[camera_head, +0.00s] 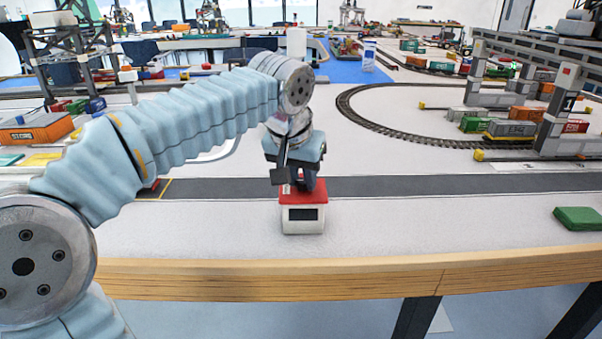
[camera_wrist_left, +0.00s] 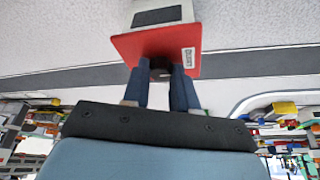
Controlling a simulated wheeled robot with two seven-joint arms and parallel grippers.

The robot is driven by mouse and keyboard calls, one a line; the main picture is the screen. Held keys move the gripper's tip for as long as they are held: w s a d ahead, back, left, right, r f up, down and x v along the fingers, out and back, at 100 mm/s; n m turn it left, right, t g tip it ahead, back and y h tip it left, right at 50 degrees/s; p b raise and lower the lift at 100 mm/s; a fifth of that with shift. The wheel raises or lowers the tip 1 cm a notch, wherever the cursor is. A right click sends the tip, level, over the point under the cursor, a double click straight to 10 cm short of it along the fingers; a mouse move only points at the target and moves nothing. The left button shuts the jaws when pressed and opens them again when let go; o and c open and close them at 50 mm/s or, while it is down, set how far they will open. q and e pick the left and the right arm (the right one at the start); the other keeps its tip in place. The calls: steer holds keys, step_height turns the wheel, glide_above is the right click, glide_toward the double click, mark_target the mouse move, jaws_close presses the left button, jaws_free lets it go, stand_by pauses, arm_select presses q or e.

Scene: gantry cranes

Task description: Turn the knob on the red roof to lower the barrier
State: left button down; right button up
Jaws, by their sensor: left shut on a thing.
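A small white booth (camera_head: 303,219) with a dark window and a red roof (camera_head: 316,197) stands near the table's front edge. My left gripper (camera_head: 304,184) reaches down onto the roof from above. In the left wrist view its two blue fingers (camera_wrist_left: 161,72) are closed around a dark round knob (camera_wrist_left: 160,75) on the red roof (camera_wrist_left: 137,42). A white label (camera_wrist_left: 189,57) is on the roof beside the fingers. The knob is mostly hidden by the fingers. I cannot make out the barrier. My right gripper is not in view.
A dark road strip (camera_head: 420,186) runs behind the booth. A green block (camera_head: 579,218) lies at the right. Curved rail track (camera_head: 385,125), containers and gantry cranes (camera_head: 545,75) stand farther back. The tabletop (camera_head: 440,226) right of the booth is clear.

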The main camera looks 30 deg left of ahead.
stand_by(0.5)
arm_select(q)
steer(key=c, duration=0.9)
jaws_free()
steer(key=p+v, duration=0.1)
steer(key=v, duration=1.2)
steer(key=shift+s+d+r, duration=0.1)
steer(key=shift+s+r, duration=0.05)
steer(key=shift+r, duration=0.2)
